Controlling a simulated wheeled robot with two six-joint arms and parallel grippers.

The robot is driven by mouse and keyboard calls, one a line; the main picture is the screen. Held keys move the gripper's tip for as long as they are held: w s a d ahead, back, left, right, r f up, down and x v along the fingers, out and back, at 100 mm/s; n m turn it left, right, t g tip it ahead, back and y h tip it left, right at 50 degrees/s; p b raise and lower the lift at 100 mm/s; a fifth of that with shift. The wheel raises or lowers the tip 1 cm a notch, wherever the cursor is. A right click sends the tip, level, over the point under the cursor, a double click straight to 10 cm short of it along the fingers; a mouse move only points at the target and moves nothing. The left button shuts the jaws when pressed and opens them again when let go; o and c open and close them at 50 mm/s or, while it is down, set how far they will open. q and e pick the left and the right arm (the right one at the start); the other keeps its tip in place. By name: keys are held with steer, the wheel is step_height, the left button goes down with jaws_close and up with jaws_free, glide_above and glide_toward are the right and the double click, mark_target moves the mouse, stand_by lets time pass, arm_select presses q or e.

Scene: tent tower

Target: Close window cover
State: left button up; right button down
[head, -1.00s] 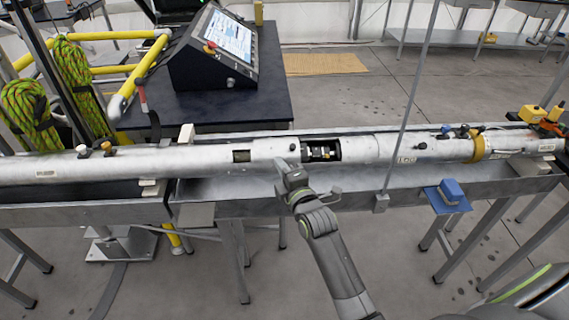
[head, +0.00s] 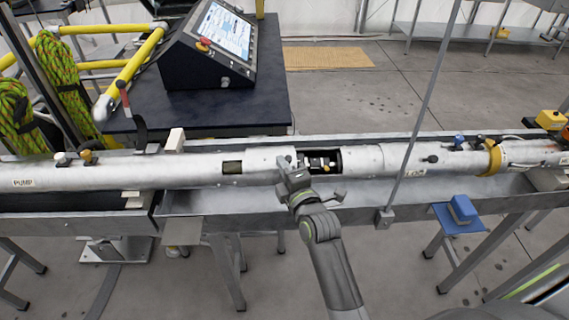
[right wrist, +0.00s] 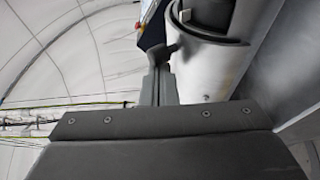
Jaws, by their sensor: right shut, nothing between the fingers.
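A long silver tube (head: 391,158) lies across the head view in a grey metal trough. A dark rectangular window (head: 330,162) in its side is open, with small parts showing inside. A pale sleeve section (head: 262,160), seemingly the window cover, sits left of the opening. My right gripper (head: 283,166) is shut and empty at the tube's front, near the left edge of the window. I cannot tell whether it touches the sleeve. In the right wrist view the fingers (right wrist: 164,65) point beside the tube (right wrist: 207,70). My left gripper is out of view.
A dark table (head: 215,110) with a control console (head: 209,47) stands behind the tube. A thin upright rod (head: 427,108) passes in front of the tube right of the window. A blue block (head: 462,208) rests on a small stand at front right.

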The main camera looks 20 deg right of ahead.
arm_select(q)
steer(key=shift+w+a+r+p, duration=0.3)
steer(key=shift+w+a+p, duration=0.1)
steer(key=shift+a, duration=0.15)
arm_select(e)
steer(key=s+d, duration=0.3)
steer(key=d, duration=0.9)
steer(key=shift+s+d, duration=0.15)
steer(key=shift+s, duration=0.15)
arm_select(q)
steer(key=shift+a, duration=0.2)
